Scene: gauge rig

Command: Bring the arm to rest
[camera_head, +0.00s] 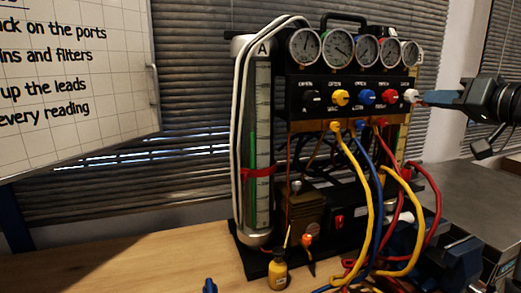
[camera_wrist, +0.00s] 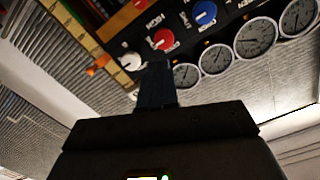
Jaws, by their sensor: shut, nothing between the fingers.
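My gripper (camera_head: 424,98) is at the right in the head view, reaching left toward the rig. Its blue fingers are shut with nothing visible between them. The fingertips are at or very near the white knob (camera_head: 411,96) at the right end of the knob row; I cannot tell whether they touch it. In the wrist view the shut fingers (camera_wrist: 156,68) point up the picture, and the white knob (camera_wrist: 131,62) shows just left of their tips. The red knob (camera_wrist: 165,40) and blue knob (camera_wrist: 204,12) lie beyond.
The gauge rig (camera_head: 300,107) stands on a wooden bench (camera_head: 130,262), with several dials on top. Yellow, blue and red hoses (camera_head: 366,200) loop down its front. A small yellow bottle (camera_head: 278,275) stands at the front. A whiteboard (camera_head: 75,130) is at left; the bench's left is mostly clear.

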